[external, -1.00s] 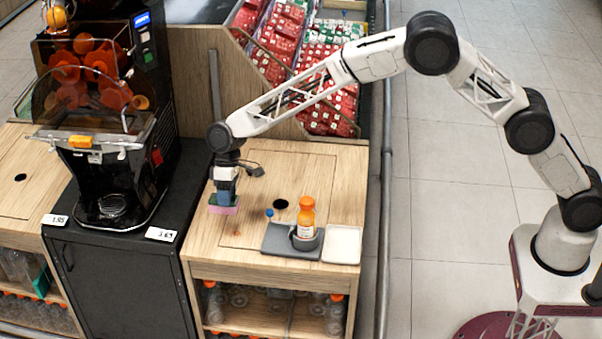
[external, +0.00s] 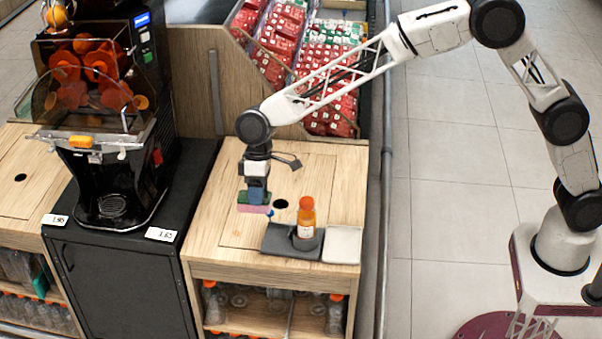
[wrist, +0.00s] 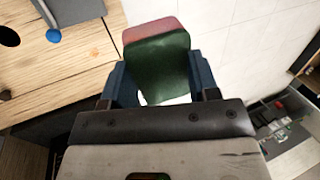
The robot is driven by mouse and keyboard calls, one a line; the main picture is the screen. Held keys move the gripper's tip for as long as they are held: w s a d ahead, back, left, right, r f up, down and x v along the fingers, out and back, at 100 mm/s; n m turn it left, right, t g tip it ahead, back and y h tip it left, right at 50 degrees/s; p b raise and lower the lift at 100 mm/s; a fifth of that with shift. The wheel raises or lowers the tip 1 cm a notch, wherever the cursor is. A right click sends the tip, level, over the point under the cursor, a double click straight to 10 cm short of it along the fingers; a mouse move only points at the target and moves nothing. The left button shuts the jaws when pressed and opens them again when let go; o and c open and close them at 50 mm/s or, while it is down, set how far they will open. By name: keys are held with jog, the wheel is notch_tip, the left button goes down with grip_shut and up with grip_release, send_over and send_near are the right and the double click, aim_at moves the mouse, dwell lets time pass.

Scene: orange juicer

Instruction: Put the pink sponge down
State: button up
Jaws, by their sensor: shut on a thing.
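The pink sponge (external: 254,209) has a green upper side and a pink underside. It is held level between the fingers of my gripper (external: 257,195), over the left part of the wooden counter top. In the wrist view the sponge (wrist: 160,58) sits between the two blue fingers of my gripper (wrist: 165,85), its green face toward the camera and a pink edge at the far end. Whether its underside touches the counter is hard to tell; it appears slightly above it.
The wooden counter (external: 215,228) has bare wood left of the sponge. To its right are a dark tray (external: 275,240) with an orange-capped juice bottle (external: 306,216), a white tray (external: 343,243), a blue knob (wrist: 53,35) and a dark round hole (external: 280,204). The juicer (external: 110,170) stands left.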

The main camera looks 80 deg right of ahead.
jog(key=s+f, duration=0.2)
jog(key=s, duration=0.7)
jog(key=shift+h, duration=0.4)
jog(key=s+d+f, duration=0.4)
jog(key=s+f, duration=0.1)
jog(key=s, duration=0.5)
jog(key=s+d+f, duration=0.4)
jog(key=s+f, duration=0.1)
jog(key=s, duration=0.5)
jog(key=s+d+f, duration=0.4)
jog(key=s+f, duration=0.1)
jog(key=s, duration=0.4)
jog(key=shift+s+f, duration=0.1)
jog(key=shift+s, duration=0.3)
jog(key=shift+w, duration=0.1)
jog(key=w, duration=0.5)
jog(key=w+f, duration=0.1)
jog(key=w, duration=0.4)
jog(key=w+a, duration=0.1)
jog(key=w, duration=0.4)
jog(key=shift+w+f, duration=0.25)
jog(key=shift+w, duration=0.15)
jog(key=shift+f, duration=0.1)
jog(key=shift+f, duration=1.65)
